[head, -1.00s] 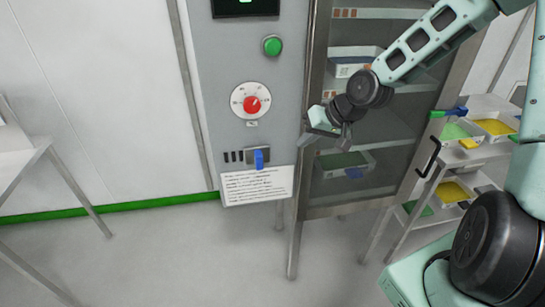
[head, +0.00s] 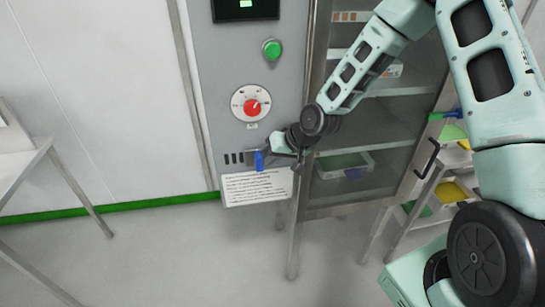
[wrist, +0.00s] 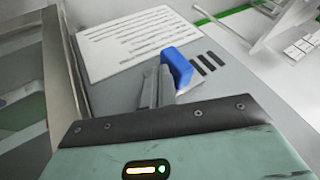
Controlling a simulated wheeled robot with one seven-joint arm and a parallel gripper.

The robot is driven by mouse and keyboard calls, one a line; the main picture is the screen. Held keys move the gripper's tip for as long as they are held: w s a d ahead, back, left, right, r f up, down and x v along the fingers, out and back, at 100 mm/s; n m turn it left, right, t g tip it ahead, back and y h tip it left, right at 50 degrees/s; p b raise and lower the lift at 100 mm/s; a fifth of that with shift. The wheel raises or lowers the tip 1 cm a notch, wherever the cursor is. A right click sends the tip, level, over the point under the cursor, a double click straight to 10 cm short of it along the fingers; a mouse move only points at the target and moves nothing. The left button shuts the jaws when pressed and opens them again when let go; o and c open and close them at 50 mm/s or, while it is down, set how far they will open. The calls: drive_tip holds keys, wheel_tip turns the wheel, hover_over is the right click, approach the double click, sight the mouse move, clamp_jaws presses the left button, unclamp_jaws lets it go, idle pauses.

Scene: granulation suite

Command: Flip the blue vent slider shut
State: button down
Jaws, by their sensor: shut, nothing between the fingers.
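The blue vent slider (head: 259,162) is a small upright tab on a metal plate low on the grey control panel. In the head view, dark vent slots (head: 234,157) show to its left. My gripper (head: 271,154) is at its right side, with the fingers partly hidden by the hand. In the wrist view, the closed, empty fingers (wrist: 158,73) point at the panel right beside the blue slider (wrist: 177,68). They look very close to it; I cannot tell whether they touch.
A printed label (head: 257,187) lies just below the slider. Above are a red dial knob (head: 252,107) and a green button (head: 272,49). A glass-door cabinet (head: 375,130) stands to the right, its metal frame close to my arm.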

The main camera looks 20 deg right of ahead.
sight(245, 161)
drive_tip(key=shift+a, duration=0.1)
drive_tip(key=a+b, duration=0.1)
drive_tip(key=a, duration=0.2)
drive_tip(key=w+a+b, duration=0.1)
drive_tip(key=a, duration=0.2)
drive_tip(key=shift+w+a+f, duration=0.1)
drive_tip(key=shift+w+a, duration=0.2)
drive_tip(key=shift+a, duration=0.35)
